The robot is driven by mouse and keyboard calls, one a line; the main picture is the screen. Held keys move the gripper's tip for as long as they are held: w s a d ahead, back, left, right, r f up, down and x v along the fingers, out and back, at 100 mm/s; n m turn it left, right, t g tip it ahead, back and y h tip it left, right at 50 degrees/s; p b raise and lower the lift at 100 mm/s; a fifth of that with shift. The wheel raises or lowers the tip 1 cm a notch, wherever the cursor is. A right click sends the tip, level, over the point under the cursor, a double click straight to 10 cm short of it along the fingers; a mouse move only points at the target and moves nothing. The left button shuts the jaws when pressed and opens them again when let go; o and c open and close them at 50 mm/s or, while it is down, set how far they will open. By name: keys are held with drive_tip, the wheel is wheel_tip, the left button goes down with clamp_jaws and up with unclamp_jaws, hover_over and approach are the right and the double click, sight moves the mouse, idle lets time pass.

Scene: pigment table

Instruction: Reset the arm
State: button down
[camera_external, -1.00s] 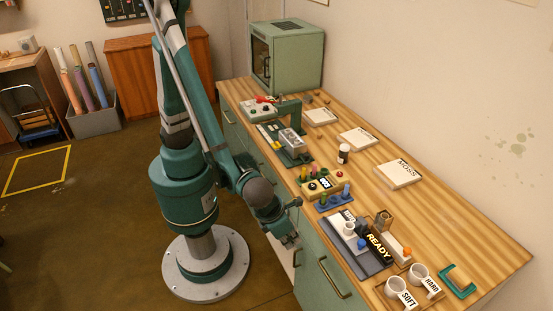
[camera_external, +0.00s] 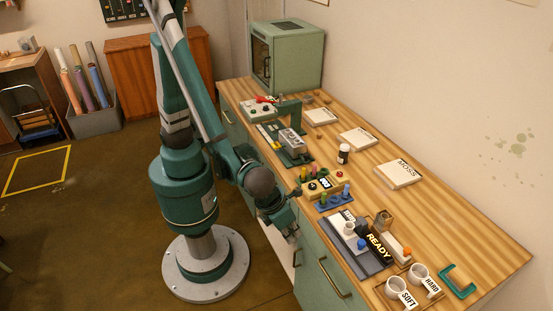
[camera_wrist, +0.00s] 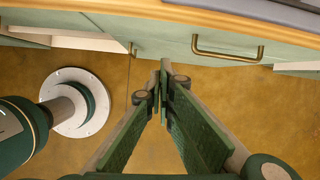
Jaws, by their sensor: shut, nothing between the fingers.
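My gripper (camera_external: 292,232) hangs beside the front of the workbench, below the tabletop edge, near the cabinet fronts. In the wrist view my gripper (camera_wrist: 161,92) points towards the bench front with its two green fingers together. They are shut and hold nothing. The workbench (camera_external: 470,235) has a striped wooden top. No object is in contact with the fingers.
A drawer handle (camera_wrist: 227,52) lies ahead of the fingertips in the wrist view. On the bench are a dark READY tray (camera_external: 358,262), a blue rack (camera_external: 335,202), labelled mugs (camera_external: 397,287) and a MOSS tile (camera_external: 399,173). The floor (camera_external: 80,245) at left is open.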

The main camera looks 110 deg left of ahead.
drive_tip(key=s+a+r+n+t+h, duration=0.15)
drive_tip(key=s+a+r+n, duration=0.35)
drive_tip(key=a+r+n, duration=0.6)
drive_tip(key=s+a+r+n+t, duration=0.1)
drive_tip(key=s+a+r+n, duration=0.3)
drive_tip(key=s+a+n, duration=0.1)
drive_tip(key=s+a+r+n+t+h, duration=0.1)
drive_tip(key=s+a+r+n, duration=0.3)
drive_tip(key=s+n, duration=0.3)
drive_tip(key=shift+s+a+r+n, duration=0.3)
drive_tip(key=shift+a+n, duration=0.4)
drive_tip(key=shift+n, duration=0.7)
drive_tip(key=shift+f+t, duration=0.1)
drive_tip(key=shift+t, duration=0.15)
idle(4.0)
